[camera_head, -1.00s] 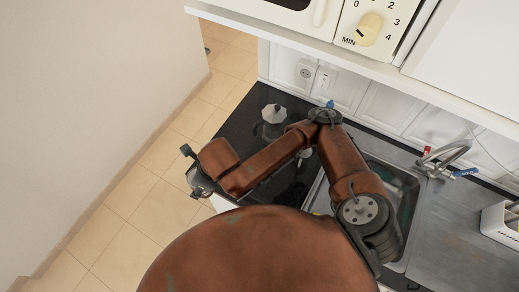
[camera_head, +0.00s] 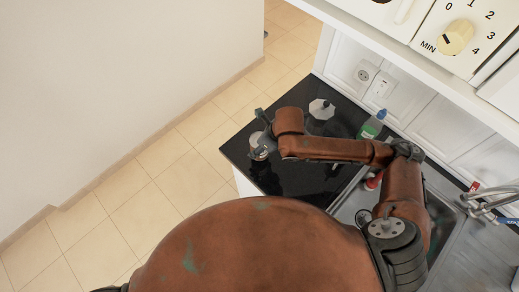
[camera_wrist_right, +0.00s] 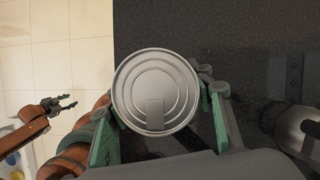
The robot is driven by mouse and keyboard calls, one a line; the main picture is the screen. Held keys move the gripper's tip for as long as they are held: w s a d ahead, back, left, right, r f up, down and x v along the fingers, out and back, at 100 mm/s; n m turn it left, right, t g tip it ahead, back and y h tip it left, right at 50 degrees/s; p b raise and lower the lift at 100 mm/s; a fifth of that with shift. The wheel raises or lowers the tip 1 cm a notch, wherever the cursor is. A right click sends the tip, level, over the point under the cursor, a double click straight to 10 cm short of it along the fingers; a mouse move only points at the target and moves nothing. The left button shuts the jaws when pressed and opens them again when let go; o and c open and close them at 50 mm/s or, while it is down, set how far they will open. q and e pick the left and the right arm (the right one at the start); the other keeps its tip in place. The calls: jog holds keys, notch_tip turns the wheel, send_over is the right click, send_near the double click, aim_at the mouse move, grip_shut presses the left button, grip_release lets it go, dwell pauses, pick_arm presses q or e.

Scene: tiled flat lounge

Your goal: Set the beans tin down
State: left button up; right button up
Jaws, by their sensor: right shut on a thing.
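The beans tin (camera_wrist_right: 155,92) fills the middle of the right wrist view, its ringed silver lid with a pull tab facing the camera. My right gripper (camera_wrist_right: 158,112) is shut around it, one finger on each side. In the head view the tin (camera_head: 259,152) shows as a pale round end in my right gripper (camera_head: 262,138), over the left end of the black hob (camera_head: 290,180). I cannot tell whether its base touches the surface. My left gripper (camera_wrist_right: 66,103) shows at the left of the right wrist view, open and empty, over the tiled floor.
A silver moka pot (camera_head: 321,108) stands on the hob, close to my right forearm. A green bottle (camera_head: 372,123) stands behind the arm near the sink (camera_head: 447,195). The hob's left edge drops to the tiled floor. Bare black surface lies around the tin.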

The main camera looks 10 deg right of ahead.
jog(key=shift+w+d+f, duration=0.15)
jog(key=shift+f, duration=0.85)
jog(key=shift+w+d+f, duration=0.15)
jog(key=shift+f, duration=0.8)
jog(key=o, duration=1.5)
jog(key=shift+o, duration=0.2)
jog(key=p+v, duration=0.1)
jog(key=v, duration=1.1)
jog(key=shift+s, duration=0.1)
